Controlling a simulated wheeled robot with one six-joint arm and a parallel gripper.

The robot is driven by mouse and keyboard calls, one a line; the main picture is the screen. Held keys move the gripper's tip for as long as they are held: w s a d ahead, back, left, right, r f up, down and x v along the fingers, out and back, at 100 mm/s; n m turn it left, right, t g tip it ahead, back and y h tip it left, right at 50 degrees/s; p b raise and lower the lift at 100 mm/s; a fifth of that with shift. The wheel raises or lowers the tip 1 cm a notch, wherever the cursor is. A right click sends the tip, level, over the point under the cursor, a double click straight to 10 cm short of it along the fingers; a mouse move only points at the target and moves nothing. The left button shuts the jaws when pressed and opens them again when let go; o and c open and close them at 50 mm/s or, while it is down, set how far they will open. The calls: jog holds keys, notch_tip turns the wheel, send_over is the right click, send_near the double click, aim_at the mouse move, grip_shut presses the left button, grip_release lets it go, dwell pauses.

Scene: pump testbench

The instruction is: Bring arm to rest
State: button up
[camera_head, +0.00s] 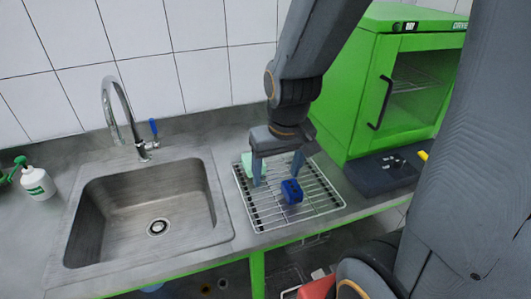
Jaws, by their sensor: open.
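My gripper (277,171) is open and points down over the wire drying rack (322,205), right of the sink. A blue block-like part (291,191) lies on the rack, close to the right fingertip. I cannot tell whether the finger touches it. A pale green piece (247,163) lies on the rack behind the left finger and is partly hidden by it. My arm comes down from the top of the picture to the rack.
The steel sink (110,215) with its tap (122,112) is to the left. A green oven-like cabinet (362,85) stands close on the right. A dark tray (382,172) lies in front of it. A white bottle (37,183) stands at far left.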

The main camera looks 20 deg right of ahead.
jog(key=shift+s, duration=0.25)
jog(key=shift+f, duration=0.1)
jog(key=shift+g, duration=0.5)
notch_tip(320, 180, down, 7)
jog(key=b, duration=0.6)
jog(key=shift+w+f, duration=0.1)
